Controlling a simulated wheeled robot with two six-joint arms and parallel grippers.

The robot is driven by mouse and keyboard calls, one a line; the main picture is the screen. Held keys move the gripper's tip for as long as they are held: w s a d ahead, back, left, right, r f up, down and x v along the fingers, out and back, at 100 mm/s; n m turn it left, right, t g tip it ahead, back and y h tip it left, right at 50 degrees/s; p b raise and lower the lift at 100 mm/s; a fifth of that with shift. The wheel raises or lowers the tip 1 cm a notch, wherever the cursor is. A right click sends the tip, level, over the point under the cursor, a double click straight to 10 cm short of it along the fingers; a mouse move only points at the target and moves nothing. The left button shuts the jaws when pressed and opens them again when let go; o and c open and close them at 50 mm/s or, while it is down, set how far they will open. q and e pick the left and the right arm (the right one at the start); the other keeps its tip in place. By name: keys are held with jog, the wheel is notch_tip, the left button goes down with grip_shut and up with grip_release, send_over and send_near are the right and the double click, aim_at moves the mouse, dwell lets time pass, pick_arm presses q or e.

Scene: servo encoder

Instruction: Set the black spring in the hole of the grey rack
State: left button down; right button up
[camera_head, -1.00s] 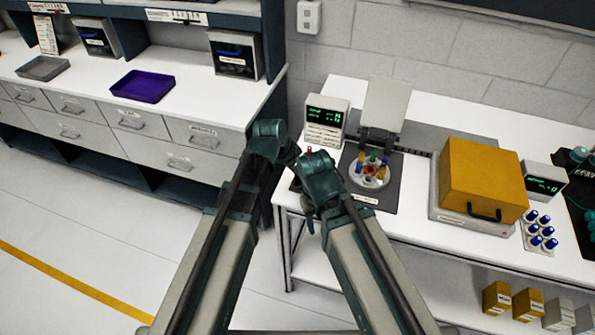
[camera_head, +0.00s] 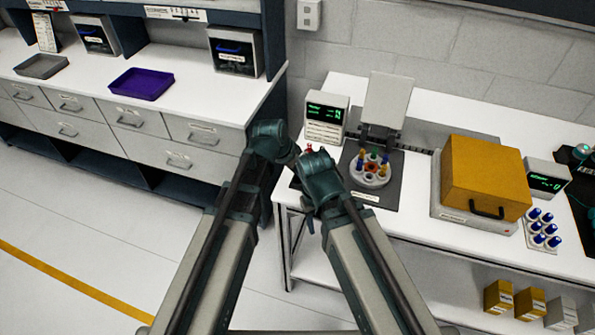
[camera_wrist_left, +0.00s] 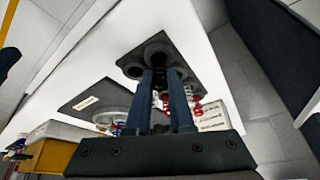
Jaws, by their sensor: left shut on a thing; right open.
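In the left wrist view the two blue-grey fingers of my left gripper (camera_wrist_left: 166,74) are close together, shut on a dark thing between their tips, which looks like the black spring (camera_wrist_left: 172,70). Little of it shows. The fingertips are at the dark grey rack (camera_wrist_left: 188,48), which has several round holes; whether the spring is inside a hole I cannot tell. In the head view my arms hide most of the rack area and the left gripper. My right gripper (camera_head: 311,224) is partly visible below its arm, in front of the table edge, small and open.
Red springs (camera_wrist_left: 194,103) stand beside the fingers. A white round carousel (camera_head: 370,174) with coloured pegs sits on a grey mat. A display box (camera_head: 325,118), a yellow box (camera_head: 485,178) and blue-capped bottles (camera_head: 541,228) share the white table (camera_head: 420,218).

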pick_arm(q)
jog(key=shift+f+b, duration=0.35)
jog(key=shift+f, duration=0.05)
dwell(0.4)
jog(key=c, duration=0.7)
grip_release()
jog(key=shift+r, duration=0.15)
notch_tip(320, 180, up, 6)
jog(key=p, duration=0.6)
